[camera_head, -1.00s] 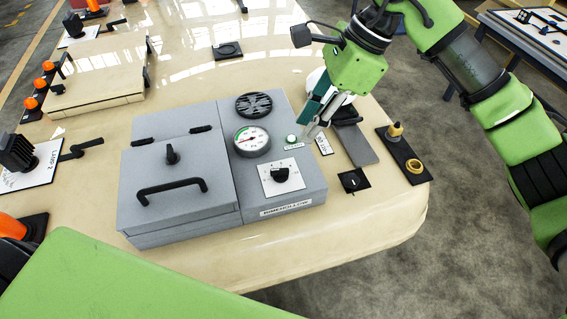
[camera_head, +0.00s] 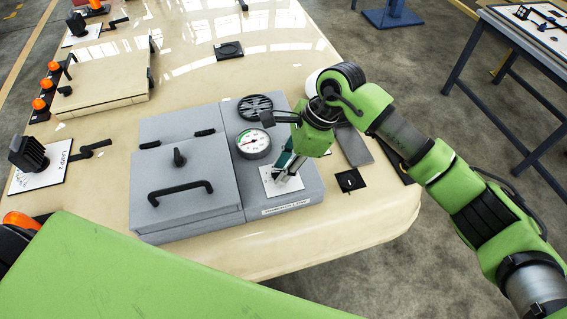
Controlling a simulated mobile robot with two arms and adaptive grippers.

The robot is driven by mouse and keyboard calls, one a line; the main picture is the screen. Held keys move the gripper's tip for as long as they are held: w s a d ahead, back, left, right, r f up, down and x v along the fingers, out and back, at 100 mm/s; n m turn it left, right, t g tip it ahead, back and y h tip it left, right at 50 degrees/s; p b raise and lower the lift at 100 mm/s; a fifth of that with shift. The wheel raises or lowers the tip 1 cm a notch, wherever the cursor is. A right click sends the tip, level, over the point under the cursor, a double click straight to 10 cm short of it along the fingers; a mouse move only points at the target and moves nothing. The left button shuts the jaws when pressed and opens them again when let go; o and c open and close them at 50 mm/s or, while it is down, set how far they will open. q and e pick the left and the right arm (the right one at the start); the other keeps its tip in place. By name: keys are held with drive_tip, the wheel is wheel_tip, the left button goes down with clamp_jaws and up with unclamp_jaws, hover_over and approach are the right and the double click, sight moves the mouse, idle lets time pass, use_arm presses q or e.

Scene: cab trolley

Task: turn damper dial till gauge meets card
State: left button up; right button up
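The grey box has a round white gauge (camera_head: 253,143) with a green zone and a red part on its face; the needle is too small to read surely. The damper dial's white plate (camera_head: 269,187) lies just below the gauge. My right gripper (camera_head: 283,178) points down over this plate and hides the dial knob. I cannot tell whether its fingers touch or grip the knob. The card is not clearly seen; the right arm covers the area right of the gauge. My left gripper is not in view.
A grey lid with a black handle (camera_head: 180,192) fills the box's left side. A round black vent (camera_head: 255,107) is above the gauge. A small black switch plate (camera_head: 350,181) and a grey slab (camera_head: 354,147) lie to the right. The table front is clear.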

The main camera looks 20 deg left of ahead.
clamp_jaws()
drive_tip(key=shift+f+m+b, duration=0.2)
drive_tip(key=shift+m+b, duration=0.3)
drive_tip(key=shift+b, duration=0.4)
drive_tip(key=m+t+b, duration=0.1)
drive_tip(key=m+b, duration=0.1)
drive_tip(key=b, duration=0.2)
drive_tip(key=m+t+b, duration=0.1)
drive_tip(key=m+b, duration=0.2)
drive_tip(key=b, duration=0.1)
drive_tip(key=shift+s+f+m+t+b, duration=0.1)
drive_tip(key=shift+s+m+t+b, duration=0.05)
drive_tip(key=shift+m+t+b, duration=0.2)
drive_tip(key=shift+r+m+t+b, duration=0.25)
drive_tip(key=shift+m+b, duration=0.5)
drive_tip(key=shift+b, duration=0.4)
